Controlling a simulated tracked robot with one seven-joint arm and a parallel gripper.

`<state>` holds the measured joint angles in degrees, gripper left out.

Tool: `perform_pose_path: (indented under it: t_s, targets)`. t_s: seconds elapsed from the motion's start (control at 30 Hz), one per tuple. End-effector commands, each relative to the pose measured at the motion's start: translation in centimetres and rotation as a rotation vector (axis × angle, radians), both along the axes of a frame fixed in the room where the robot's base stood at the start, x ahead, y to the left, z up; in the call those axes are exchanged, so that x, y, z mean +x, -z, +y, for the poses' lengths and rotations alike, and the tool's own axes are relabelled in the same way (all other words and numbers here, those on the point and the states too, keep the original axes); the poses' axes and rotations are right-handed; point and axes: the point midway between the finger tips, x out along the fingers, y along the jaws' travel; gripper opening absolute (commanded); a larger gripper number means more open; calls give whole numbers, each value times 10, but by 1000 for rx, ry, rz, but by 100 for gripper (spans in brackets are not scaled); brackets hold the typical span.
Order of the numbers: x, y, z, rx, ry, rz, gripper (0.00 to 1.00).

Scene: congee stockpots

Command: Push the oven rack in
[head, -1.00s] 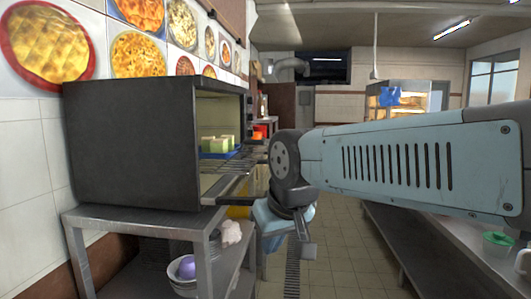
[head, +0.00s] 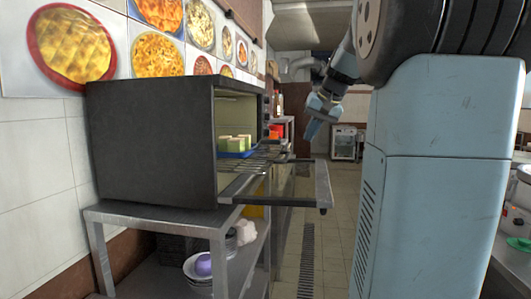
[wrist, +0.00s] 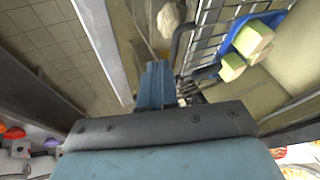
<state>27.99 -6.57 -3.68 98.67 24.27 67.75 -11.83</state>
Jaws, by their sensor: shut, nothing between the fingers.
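The oven (head: 150,145) is a dark box at the left, its front facing right. Its door (head: 255,199) is folded down flat. The wire oven rack (head: 262,163) sticks partly out over the door and bears a blue tray (head: 236,155) with pale green blocks (head: 235,143). My gripper (head: 312,130) is shut and empty, pointing down, above and to the right of the rack's outer end, apart from it in the head view. In the wrist view the shut fingers (wrist: 156,82) are left of the rack (wrist: 206,32); contact cannot be told there.
The oven stands on a metal table (head: 160,217) with bowls (head: 197,268) on its lower shelf. A tiled aisle (head: 325,230) with a floor drain is clear to the right. A counter with pots (head: 518,200) is at the far right. My arm hides the middle right.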

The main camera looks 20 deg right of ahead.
Motion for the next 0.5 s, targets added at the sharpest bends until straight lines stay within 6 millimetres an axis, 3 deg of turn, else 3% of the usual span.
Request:
perform_pose_path:
  t_s: [0.03, 0.2, 0.37, 0.5]
  targets:
    - [9, -3, -18, 12, 18, -5, 0]
    - [24, -12, -50, 40, 41, -22, 0]
    - [29, -11, -58, 48, 47, -27, 0]
    - [37, 1, -56, 49, 47, -25, 0]
